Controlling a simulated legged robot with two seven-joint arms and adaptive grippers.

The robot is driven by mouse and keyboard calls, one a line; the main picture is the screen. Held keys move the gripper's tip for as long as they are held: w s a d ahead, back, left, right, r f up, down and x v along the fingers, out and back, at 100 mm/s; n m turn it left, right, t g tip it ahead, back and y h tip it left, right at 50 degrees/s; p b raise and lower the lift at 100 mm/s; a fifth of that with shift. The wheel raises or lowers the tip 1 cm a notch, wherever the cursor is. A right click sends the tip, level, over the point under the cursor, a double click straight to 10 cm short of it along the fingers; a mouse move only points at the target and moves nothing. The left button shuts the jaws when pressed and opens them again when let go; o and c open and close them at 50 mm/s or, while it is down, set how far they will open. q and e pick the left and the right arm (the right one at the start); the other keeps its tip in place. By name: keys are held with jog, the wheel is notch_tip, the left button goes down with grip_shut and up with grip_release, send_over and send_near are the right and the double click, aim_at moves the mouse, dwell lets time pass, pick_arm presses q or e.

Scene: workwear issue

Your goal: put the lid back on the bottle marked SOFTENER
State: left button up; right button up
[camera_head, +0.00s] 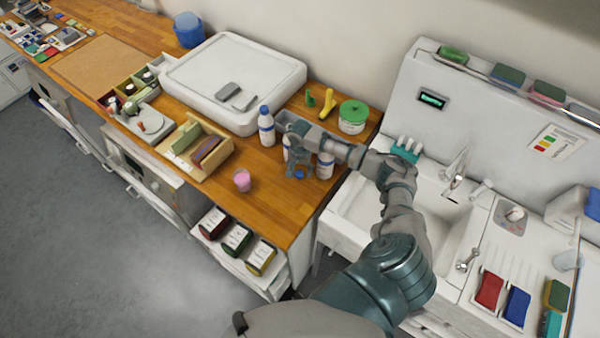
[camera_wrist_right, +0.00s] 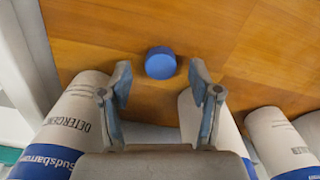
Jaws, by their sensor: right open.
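A small round blue lid (camera_wrist_right: 161,63) lies flat on the wooden counter; it also shows below my right gripper in the head view (camera_head: 299,175). My right gripper (camera_wrist_right: 160,85) is open and empty, its fingertips either side of the lid's near edge and apart from it. It also shows in the head view (camera_head: 298,170). White bottles stand around it: one reading DETERGENT (camera_wrist_right: 62,125), a middle one (camera_wrist_right: 188,115) partly behind a finger, and another at the right (camera_wrist_right: 275,140). I cannot read SOFTENER on any. My left gripper is not in view.
A blue-capped bottle (camera_head: 266,128) stands left of my gripper. A green-lidded tub (camera_head: 352,117) and a yellow item (camera_head: 327,106) stand behind. The sink (camera_head: 352,210) is on the right.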

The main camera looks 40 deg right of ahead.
jog(key=shift+f, duration=0.55)
jog(key=shift+a, duration=0.1)
jog(key=shift+a, duration=0.1)
jog(key=c, duration=0.8)
jog(key=shift+r, duration=0.1)
jog(key=shift+r, duration=0.6)
notch_tip(320, 180, up, 2)
jog(key=shift+b, duration=0.3)
jog(key=s+a, duration=0.3)
jog(key=s, duration=0.1)
jog(key=s+a+r, duration=0.1)
jog(key=s+a, duration=0.3)
jog(key=s+a+b, duration=0.1)
jog(key=s+a, duration=0.2)
jog(key=s, duration=0.1)
jog(key=shift+a+r, duration=0.25)
jog(key=shift+r, duration=0.1)
